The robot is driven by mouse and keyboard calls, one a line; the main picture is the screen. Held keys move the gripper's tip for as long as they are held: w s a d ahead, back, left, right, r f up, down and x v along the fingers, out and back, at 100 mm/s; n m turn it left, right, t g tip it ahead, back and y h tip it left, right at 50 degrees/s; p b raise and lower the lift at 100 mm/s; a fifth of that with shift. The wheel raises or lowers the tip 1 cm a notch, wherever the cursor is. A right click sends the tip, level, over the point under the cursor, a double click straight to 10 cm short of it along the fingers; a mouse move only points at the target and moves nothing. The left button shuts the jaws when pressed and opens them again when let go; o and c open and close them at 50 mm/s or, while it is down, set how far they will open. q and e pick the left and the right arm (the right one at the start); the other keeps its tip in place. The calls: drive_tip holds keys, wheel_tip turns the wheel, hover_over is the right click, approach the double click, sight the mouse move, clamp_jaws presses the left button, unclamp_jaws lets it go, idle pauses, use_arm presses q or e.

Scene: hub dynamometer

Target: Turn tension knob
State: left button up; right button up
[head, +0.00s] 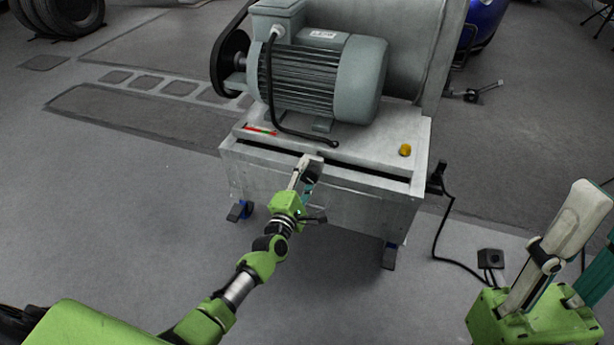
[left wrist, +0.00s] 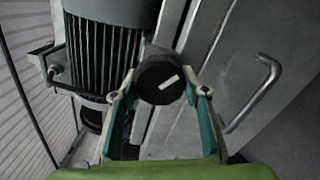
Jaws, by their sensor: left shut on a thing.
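The tension knob (left wrist: 161,80) is a round black dial with a white pointer line, seen in the left wrist view. The line slants up to the right. My left gripper (left wrist: 160,92) is shut on the knob, with a teal-padded finger on each side of it. In the head view my left gripper (head: 309,170) reaches the front edge of the grey dynamometer bench (head: 370,150), below the motor.
A grey-green motor (head: 318,72) stands on the bench, with a black cable (head: 272,100) running down to it. A yellow button (head: 405,150) sits at the bench's right. A bent handle (left wrist: 258,92) shows in the left wrist view. A cable (head: 440,235) lies on the floor.

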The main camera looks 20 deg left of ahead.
use_arm(q)
drive_tip(key=shift+f, duration=0.1)
idle(0.4)
drive_tip(key=o, duration=1.1)
drive_tip(key=shift+s, duration=0.1)
drive_tip(key=shift+s, duration=0.3)
drive_tip(key=s, duration=1.1)
drive_tip(key=shift+s+a, duration=0.15)
drive_tip(key=shift+a, duration=0.1)
